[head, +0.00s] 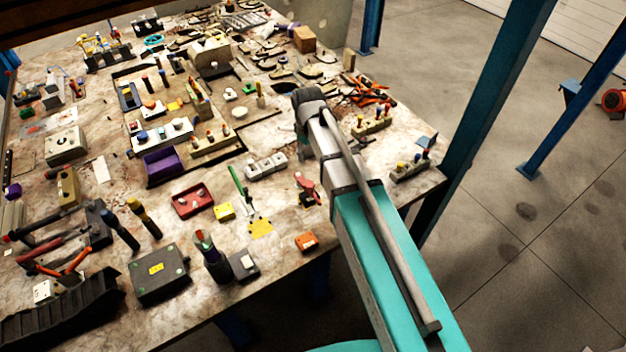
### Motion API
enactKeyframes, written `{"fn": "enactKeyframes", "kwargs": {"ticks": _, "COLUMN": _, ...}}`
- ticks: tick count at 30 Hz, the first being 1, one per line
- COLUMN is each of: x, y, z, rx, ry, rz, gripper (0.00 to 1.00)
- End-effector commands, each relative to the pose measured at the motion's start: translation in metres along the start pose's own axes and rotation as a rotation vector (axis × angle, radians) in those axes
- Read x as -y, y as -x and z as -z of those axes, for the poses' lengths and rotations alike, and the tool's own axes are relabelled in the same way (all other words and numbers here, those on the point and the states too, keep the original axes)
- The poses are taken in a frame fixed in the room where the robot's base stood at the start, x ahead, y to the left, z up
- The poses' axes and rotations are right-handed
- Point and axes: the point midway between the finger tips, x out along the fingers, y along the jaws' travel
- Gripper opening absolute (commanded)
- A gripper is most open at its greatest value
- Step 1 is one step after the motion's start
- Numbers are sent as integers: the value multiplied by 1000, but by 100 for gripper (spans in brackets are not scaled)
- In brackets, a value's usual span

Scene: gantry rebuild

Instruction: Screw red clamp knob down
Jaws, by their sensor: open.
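A small red-handled piece (307,184) with a dark base stands on the workbench just left of my arm, near the bench's front right part. It looks like a clamp, but it is too small to tell its knob or how far down it is screwed. Small red tops also show on several other pieces, so I cannot tell for sure which is the red clamp knob. My arm reaches from the lower right over the bench to a dark joint near its right middle. My gripper's fingers do not show; they are hidden behind or below the arm.
The workbench (284,224) is crowded. A white block (266,166), a green-handled tool (237,181), a red tray (193,201) and an orange block (306,241) lie left of my arm. Peg blocks stand to its right. Blue posts (497,110) rise beyond the right edge.

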Motion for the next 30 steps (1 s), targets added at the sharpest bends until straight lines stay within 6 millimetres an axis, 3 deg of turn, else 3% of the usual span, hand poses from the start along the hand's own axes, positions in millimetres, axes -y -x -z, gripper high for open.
{"fn": "enactKeyframes", "kwargs": {"ticks": 11, "x": -1, "y": -7, "z": -1, "rx": 0, "ry": -3, "rz": 0, "gripper": 81}}
{"fn": "enactKeyframes", "kwargs": {"ticks": 30, "x": -1, "y": -53, "z": -1, "rx": 0, "ry": -4, "rz": 0, "gripper": 81}}
